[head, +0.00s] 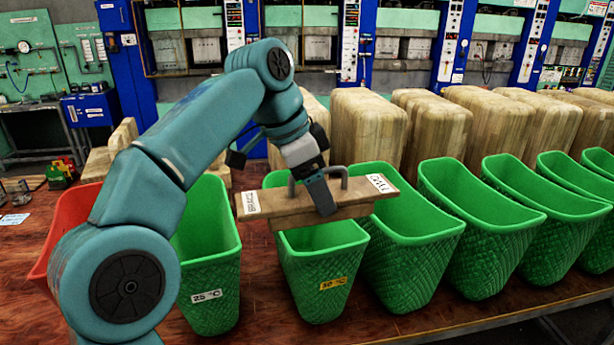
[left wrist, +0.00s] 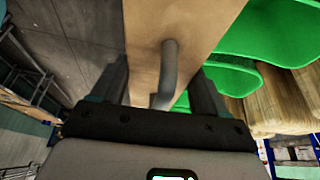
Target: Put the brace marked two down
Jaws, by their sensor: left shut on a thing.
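The brace (head: 278,203) is a wooden board with a grey handle and a white label at each end. The left label seems to read "BRACE"; I cannot read the right one surely. It spans the top of a green bin (head: 318,285) marked 30 °C; I cannot tell whether it touches the rim. My left gripper (head: 322,190) is over the middle of the brace, shut on its handle. In the left wrist view, the handle (left wrist: 167,65) stands between the fingers of my left gripper (left wrist: 160,82), with the wood (left wrist: 205,20) beyond. My right gripper is not in view.
A green bin marked 25 °C (head: 208,260) and a red bin (head: 65,225) stand to the left. More green bins (head: 410,250) stand close on the right. Wooden blocks (head: 365,130) stand behind, with blue presses (head: 365,45) further back. The table's front edge is near.

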